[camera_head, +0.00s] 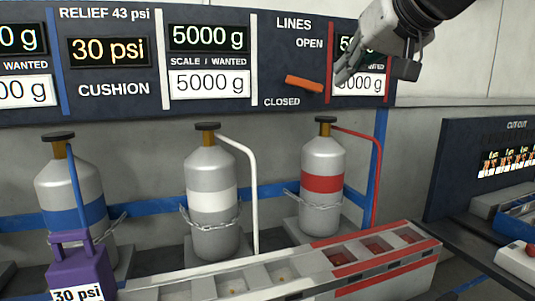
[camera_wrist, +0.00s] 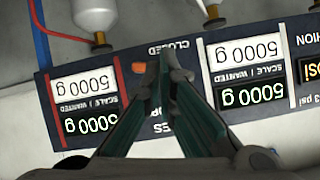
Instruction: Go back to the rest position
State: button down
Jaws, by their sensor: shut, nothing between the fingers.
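My gripper (camera_head: 346,74) is at the upper right in the head view, in front of the right part of the dark panel (camera_head: 281,74). It partly hides the rightmost scale display. In the wrist view my gripper (camera_wrist: 160,62) is shut and empty, its two fingers meeting over the panel. An orange lever (camera_head: 304,84) on the panel lies nearly level between the words OPEN and CLOSED, just left of my gripper. In the wrist view the lever (camera_wrist: 138,68) shows by the fingertips; I cannot tell whether they touch.
Cylinders with blue (camera_head: 71,190), white (camera_head: 210,185) and red (camera_head: 322,175) bands stand below the panel. A divided tray (camera_head: 300,271) and a purple weight-like object (camera_head: 80,272) are in front. A cut-out panel (camera_head: 480,165) and a bench are at the right.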

jog(key=s+d+f+m+g+h+p, duration=0.1)
jog(key=s+d+f+g+p, duration=0.15)
jog(key=s+f, duration=0.6)
jog(key=s+d+f+g+h+p, duration=0.1)
jog(key=s+f+g+h+p, duration=0.15)
jog(key=s+f, duration=0.65)
jog(key=s+d+f+m+g+h+p, duration=0.1)
jog(key=s+d+f+g+p, duration=0.2)
jog(key=s, duration=1)
jog(key=w+d+r+m+t+p, duration=0.1)
jog(key=w+r+t+p, duration=0.4)
jog(key=w+r, duration=1)
jog(key=w+d+r+t+p, duration=0.1)
jog(key=w+r+t+p, duration=0.4)
jog(key=w+r, duration=0.95)
jog(key=w+a+f+n+y+p, duration=0.1)
jog(key=w+a+n+y+p, duration=0.15)
jog(key=w+a+y, duration=0.5)
jog(key=w+a+f+h, duration=0.1)
jog(key=w+a+f, duration=0.4)
jog(key=w, duration=0.5)
jog(key=shift+w+f+t+h, duration=0.15)
jog(key=shift+f+t+h, duration=0.15)
jog(key=shift+f, duration=0.3)
